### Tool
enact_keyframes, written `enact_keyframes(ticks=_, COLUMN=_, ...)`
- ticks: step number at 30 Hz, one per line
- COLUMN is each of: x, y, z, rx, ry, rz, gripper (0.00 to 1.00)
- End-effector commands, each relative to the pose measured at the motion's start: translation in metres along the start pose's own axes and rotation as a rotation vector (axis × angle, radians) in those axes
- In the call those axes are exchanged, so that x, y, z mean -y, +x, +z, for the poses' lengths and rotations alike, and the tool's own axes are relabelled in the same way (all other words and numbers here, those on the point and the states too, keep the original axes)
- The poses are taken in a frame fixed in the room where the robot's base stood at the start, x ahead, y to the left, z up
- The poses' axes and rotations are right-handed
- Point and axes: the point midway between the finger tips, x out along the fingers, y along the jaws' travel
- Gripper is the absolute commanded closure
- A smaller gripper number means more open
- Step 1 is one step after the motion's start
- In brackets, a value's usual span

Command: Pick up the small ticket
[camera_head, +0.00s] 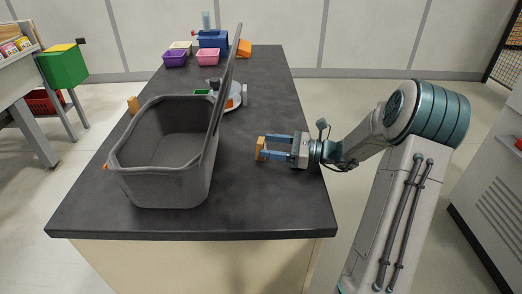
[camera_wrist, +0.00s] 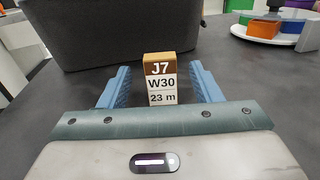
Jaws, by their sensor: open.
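The small ticket (camera_wrist: 162,84) is a small upright block with a brown top marked "J7" and a white face reading "W30" and "23 m". It stands on the dark table between the tips of my gripper (camera_wrist: 162,88) in the wrist view. The blue fingers are open, one on each side, with a gap to the ticket on both sides. In the head view the ticket shows as a small orange-brown block (camera_head: 260,148) at the fingertips of my gripper (camera_head: 266,147), to the right of the grey bin.
A large grey bin (camera_head: 165,188) with its lid raised stands just left of the ticket. A round white turntable (camera_head: 236,101) with coloured blocks lies behind. Purple (camera_head: 175,59) and pink (camera_head: 207,58) bins stand at the far end. The table's front right is clear.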

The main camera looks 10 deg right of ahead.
Motion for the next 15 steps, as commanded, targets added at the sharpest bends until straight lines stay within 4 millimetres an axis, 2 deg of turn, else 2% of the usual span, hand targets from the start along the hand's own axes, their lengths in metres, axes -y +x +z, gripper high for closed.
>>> enact_keyframes(ticks=3, x=0.000, y=0.021, z=-0.002, rx=0.001, ry=0.000, rz=0.004, gripper=0.42)
enact_keyframes(ticks=6, x=0.001, y=0.032, z=-0.001, rx=0.000, ry=0.000, rz=0.001, gripper=0.42)
enact_keyframes(ticks=13, x=0.001, y=0.034, z=-0.001, rx=0.000, ry=0.000, rz=0.000, gripper=0.42)
enact_keyframes(ticks=15, x=0.001, y=0.034, z=-0.001, rx=0.000, ry=0.000, rz=0.000, gripper=0.61)
